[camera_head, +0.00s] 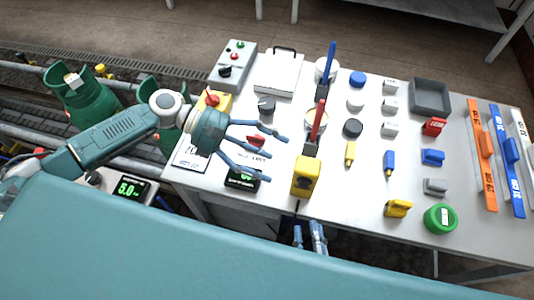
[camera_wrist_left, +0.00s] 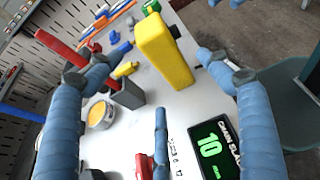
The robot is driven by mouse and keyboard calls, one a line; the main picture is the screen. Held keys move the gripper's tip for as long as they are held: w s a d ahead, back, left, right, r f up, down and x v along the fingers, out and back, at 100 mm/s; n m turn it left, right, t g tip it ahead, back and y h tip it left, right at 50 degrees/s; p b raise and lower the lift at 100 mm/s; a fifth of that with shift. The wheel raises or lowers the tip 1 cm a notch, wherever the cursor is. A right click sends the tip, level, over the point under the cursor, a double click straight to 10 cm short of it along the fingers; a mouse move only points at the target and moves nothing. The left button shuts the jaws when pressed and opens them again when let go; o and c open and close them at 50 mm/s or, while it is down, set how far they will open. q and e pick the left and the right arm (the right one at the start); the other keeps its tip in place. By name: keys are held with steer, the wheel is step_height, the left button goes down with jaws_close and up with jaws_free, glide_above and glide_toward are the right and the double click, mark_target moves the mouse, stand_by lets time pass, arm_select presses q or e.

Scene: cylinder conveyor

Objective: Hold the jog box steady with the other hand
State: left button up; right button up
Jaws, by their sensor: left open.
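A grey box (camera_head: 232,65) with red and green buttons and a dark knob stands at the table's back left. A yellow box (camera_head: 305,176) stands upright near the front edge; it also shows in the left wrist view (camera_wrist_left: 163,52). No label tells me which one is the jog box. My left gripper (camera_head: 268,152) is open and empty above the table, left of the yellow box, its three fingers spread. They also frame the left wrist view (camera_wrist_left: 150,100). My right gripper (camera_head: 310,236) is partly visible at the front edge, its jaw state unclear.
A black display (camera_head: 242,178) with green digits lies below my left fingers, near a red part (camera_head: 256,140). Grey holders with red (camera_head: 317,120) and blue (camera_head: 327,70) handles stand mid-table. Several caps, blocks and rulers fill the right.

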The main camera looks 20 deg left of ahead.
mark_target(306, 173)
arm_select(q)
steer(key=x, duration=1)
steer(key=shift+d, duration=0.35)
steer(key=shift+c, duration=0.3)
steer(key=c, duration=1.3)
steer(key=o, duration=0.6)
steer(key=c, duration=0.4)
steer(key=shift+c, duration=1.1)
arm_select(e)
steer(key=shift+c, duration=1.1)
jaws_close()
arm_select(q)
steer(key=shift+f, duration=0.1)
